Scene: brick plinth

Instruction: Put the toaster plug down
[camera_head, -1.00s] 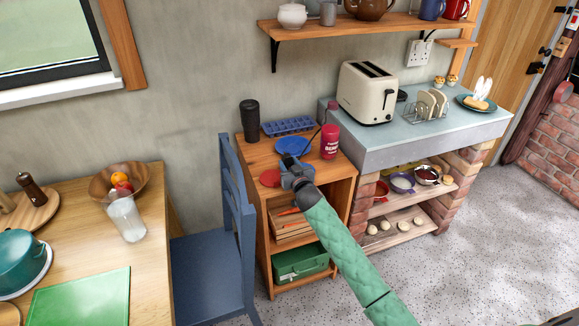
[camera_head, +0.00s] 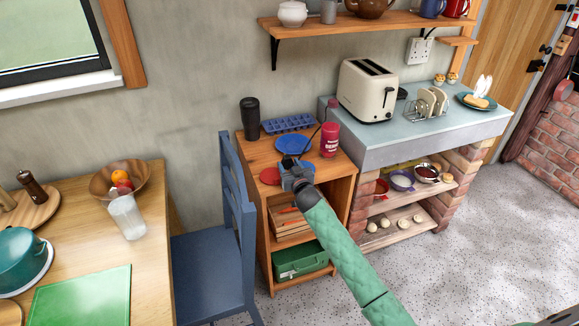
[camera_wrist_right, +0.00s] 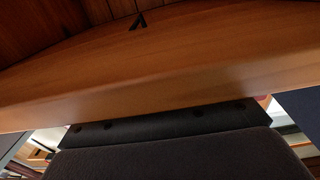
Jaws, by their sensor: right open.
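The cream toaster (camera_head: 368,92) stands on the pale counter (camera_head: 425,131). A thin dark cord (camera_head: 312,138) curves down from the counter side toward my right gripper (camera_head: 289,163). My right gripper is over the front of the small wooden cabinet's top (camera_head: 257,153), in front of the blue plate (camera_head: 290,144). It is open. I cannot make out the plug; the gripper may hide it. The right wrist view shows the wooden front edge (camera_wrist_right: 170,85) close up, with a small black piece (camera_wrist_right: 138,20) on the wood beyond. My left gripper is not in view.
A red bottle (camera_head: 329,140), a red lid-like disc (camera_head: 270,176), a blue ice tray (camera_head: 289,124) and a black tumbler (camera_head: 250,118) crowd the cabinet top. A blue chair (camera_head: 236,195) stands close on the left. A wall socket (camera_head: 419,51) is above the counter.

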